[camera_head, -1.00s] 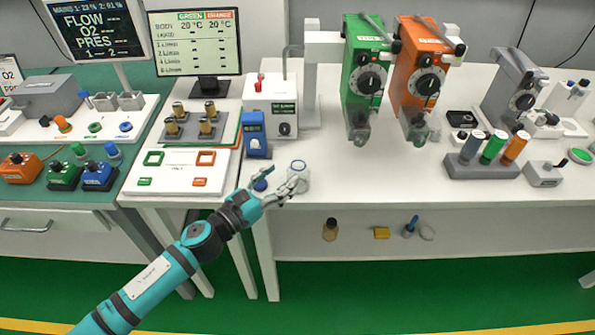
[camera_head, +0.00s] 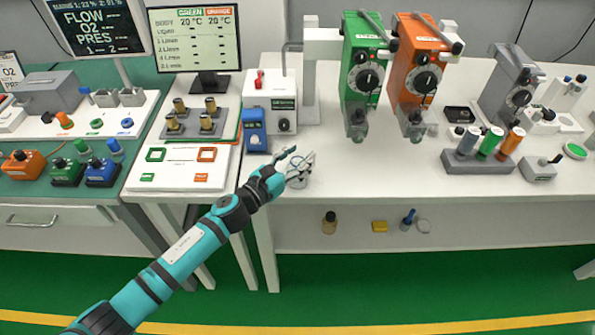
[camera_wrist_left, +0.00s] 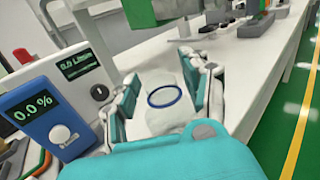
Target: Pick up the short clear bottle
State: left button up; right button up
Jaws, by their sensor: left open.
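The short clear bottle (camera_wrist_left: 157,115) stands near the front left of the white table and has a blue ring around its top. In the head view it is mostly covered by my left gripper (camera_head: 298,166). In the left wrist view my gripper (camera_wrist_left: 162,70) is open, with one finger on each side of the bottle. The bottle shows between the fingers; I cannot tell whether either finger touches it. My right gripper is not in view.
A blue meter (camera_head: 256,130) and a white box with a display (camera_head: 270,101) stand just behind and left of the gripper. Green (camera_head: 365,75) and orange (camera_head: 415,75) vaporizers hang further back right. The table front (camera_head: 380,180) is clear.

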pick_arm(q)
grip_shut()
jog(key=shift+f, duration=0.1)
dwell(0.6)
